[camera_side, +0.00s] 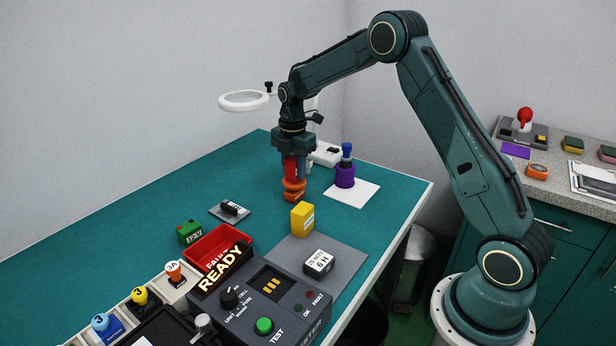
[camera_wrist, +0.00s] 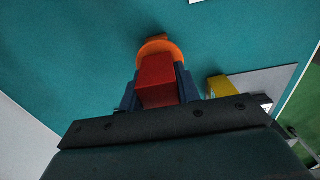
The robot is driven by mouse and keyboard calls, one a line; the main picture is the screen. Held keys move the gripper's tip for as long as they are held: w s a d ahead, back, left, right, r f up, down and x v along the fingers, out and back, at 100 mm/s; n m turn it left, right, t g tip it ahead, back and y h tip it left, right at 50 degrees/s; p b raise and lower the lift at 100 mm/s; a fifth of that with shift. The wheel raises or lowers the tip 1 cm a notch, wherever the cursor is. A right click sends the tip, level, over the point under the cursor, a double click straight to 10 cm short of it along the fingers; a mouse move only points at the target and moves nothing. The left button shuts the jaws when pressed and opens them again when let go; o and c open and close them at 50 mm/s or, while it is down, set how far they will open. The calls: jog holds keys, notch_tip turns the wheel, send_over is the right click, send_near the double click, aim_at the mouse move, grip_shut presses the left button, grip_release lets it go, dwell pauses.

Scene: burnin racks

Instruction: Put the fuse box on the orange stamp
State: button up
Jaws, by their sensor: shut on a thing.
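My gripper (camera_side: 291,165) is shut on a red box, taken to be the fuse box (camera_side: 290,168), and holds it pointing down over the table. The red box (camera_wrist: 158,80) fills the space between the dark fingers in the wrist view. The orange stamp (camera_side: 294,191) stands on the teal table directly under it. In the wrist view the orange stamp (camera_wrist: 160,45) shows as a round rim beyond the red box, partly hidden by it. I cannot tell whether the box touches the stamp.
A purple stamp (camera_side: 345,175) stands on white paper (camera_side: 362,194) to the right. A yellow box (camera_side: 302,218) and a white-topped block (camera_side: 318,262) are on a grey mat (camera_side: 346,263). A red tray (camera_side: 218,246) and a tester (camera_side: 262,310) are in front. Teal table (camera_side: 130,225) is clear at left.

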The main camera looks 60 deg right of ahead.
aim_at(293, 158)
jog(key=o, duration=1)
jog(key=shift+f, duration=0.1)
jog(key=shift+c, duration=0.2)
notch_tip(293, 158, up, 12)
jog(key=shift+r, duration=0.2)
